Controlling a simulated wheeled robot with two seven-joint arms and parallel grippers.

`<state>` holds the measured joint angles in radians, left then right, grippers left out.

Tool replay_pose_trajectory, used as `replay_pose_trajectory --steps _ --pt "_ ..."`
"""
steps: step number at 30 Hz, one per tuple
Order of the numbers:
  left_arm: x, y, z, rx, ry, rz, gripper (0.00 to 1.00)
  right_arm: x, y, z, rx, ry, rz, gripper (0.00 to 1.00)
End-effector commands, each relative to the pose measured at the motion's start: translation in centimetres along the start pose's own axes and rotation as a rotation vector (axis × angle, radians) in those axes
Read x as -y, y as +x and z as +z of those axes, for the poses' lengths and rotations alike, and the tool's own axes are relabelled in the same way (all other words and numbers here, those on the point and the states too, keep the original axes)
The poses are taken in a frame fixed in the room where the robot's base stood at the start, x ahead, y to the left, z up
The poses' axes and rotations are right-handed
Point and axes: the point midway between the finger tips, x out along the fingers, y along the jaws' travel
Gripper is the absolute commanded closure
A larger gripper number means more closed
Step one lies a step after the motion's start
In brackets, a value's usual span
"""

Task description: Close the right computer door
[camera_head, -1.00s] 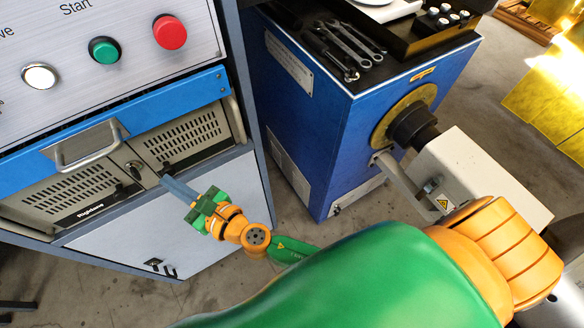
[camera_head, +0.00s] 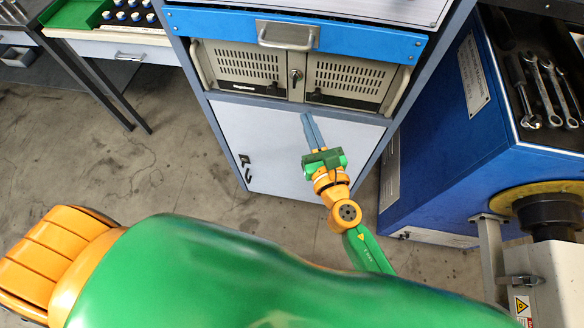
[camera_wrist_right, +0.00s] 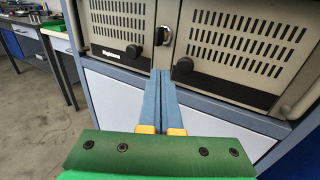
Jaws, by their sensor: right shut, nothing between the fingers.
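The right computer door (camera_head: 345,78) is a beige, slotted panel in the cabinet, right of the central lock. It looks about level with the left computer door (camera_head: 245,65), so it appears shut. In the right wrist view the right door (camera_wrist_right: 235,45) fills the upper right, with a dark knob at its lower left corner. My right gripper (camera_head: 308,116) is shut and empty. Its blue-grey fingers point up, with the tips just below the doors near the centre; contact cannot be told. The fingers also show in the wrist view (camera_wrist_right: 160,76). My left gripper is not in view.
A blue drawer front (camera_head: 370,42) with a metal handle (camera_head: 287,36) is above the doors. A white lower panel (camera_head: 265,150) is below. A blue machine cabinet (camera_head: 450,150) with wrenches (camera_head: 545,90) on top stands close at right. Clear floor lies at left.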

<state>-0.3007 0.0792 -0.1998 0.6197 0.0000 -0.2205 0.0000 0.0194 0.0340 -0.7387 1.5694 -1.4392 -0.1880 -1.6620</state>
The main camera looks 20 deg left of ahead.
Motion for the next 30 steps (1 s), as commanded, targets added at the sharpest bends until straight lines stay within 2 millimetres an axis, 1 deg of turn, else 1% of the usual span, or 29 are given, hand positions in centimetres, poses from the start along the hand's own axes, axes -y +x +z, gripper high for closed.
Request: replay_pose_trajectory --steps 8,12,15,18,21,23,25,26,27,28,29,30 --pt "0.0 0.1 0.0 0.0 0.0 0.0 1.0 -2.3 -3.9 -0.1 -0.003 0.003 0.003 1.0" --pt "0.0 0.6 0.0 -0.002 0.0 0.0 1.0 -3.5 -6.2 -0.2 -0.003 0.002 0.003 1.0" --pt "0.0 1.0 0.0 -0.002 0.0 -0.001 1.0 -4.3 -7.6 -0.2 -0.003 0.003 0.003 1.0" --pt "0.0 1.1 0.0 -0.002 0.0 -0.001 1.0 -4.7 -8.3 -0.1 -0.002 0.002 0.002 1.0" --pt "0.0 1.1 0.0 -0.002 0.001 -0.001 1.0 -4.8 -8.5 0.0 -0.002 0.001 0.002 1.0" --pt "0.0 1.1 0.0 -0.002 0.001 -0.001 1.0 -4.7 -8.4 -0.6 -0.017 0.024 -0.002 1.0" --pt "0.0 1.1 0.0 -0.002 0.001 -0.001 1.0 -3.8 -8.4 -3.4 -0.091 0.136 -0.024 1.0" --pt "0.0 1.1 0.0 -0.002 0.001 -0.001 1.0 -3.2 -8.5 -5.4 -0.142 0.219 -0.045 1.0" --pt "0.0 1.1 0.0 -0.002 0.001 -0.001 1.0 -2.1 -8.9 -8.7 -0.225 0.369 -0.094 1.0" --pt "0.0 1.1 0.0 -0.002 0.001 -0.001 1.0 -1.1 -9.6 -11.6 -0.292 0.502 -0.147 1.0" --pt "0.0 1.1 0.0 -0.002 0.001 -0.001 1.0 -0.1 -10.5 -14.5 -0.356 0.647 -0.217 1.0" --pt "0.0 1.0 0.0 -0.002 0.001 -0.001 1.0 1.4 -12.1 -18.4 -0.43 0.849 -0.331 1.0"
